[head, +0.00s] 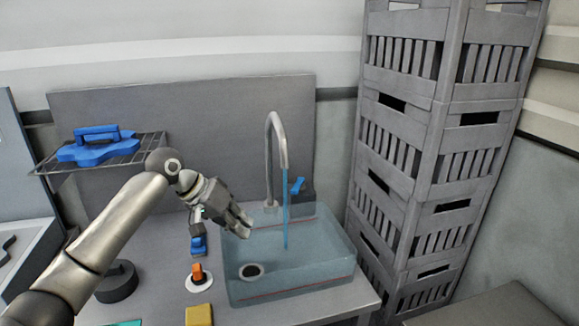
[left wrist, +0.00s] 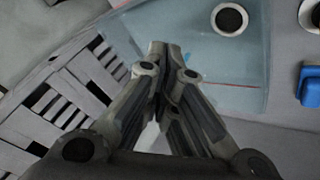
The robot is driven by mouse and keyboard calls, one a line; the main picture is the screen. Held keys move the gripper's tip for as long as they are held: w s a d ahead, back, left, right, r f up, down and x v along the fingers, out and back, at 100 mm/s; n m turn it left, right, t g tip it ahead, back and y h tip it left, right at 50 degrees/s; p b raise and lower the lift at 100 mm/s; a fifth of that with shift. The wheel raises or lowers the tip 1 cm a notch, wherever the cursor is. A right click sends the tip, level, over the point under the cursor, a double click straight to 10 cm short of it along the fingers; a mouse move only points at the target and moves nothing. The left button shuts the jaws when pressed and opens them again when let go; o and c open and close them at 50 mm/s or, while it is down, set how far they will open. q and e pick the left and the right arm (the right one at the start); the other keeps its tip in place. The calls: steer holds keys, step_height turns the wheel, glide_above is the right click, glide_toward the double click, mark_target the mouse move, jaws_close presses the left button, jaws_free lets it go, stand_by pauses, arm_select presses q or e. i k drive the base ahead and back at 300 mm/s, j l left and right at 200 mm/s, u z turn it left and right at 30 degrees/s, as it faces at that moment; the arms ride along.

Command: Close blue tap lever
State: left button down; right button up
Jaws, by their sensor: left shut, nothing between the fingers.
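The blue tap lever (head: 297,186) sits at the right side of the base of the grey curved tap (head: 270,150), at the back of the sink. A blue stream of water (head: 285,215) runs from the spout into the translucent sink basin (head: 335,262). My left gripper (head: 246,228) is shut and empty above the left part of the basin, to the left of the lever and apart from it. In the left wrist view its closed fingers (left wrist: 158,52) point over the basin (left wrist: 190,35); the lever is not seen there. My right gripper is not in view.
Tall grey stacked crates (head: 440,150) stand right of the sink. A wire rack (head: 130,150) holds a blue handled object (head: 97,145) at left. An orange-topped item (head: 197,273), a yellow block (head: 199,315) and a dark round weight (head: 118,283) are on the counter.

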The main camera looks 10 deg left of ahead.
mark_target(299, 186)
steer(key=i, duration=1.1)
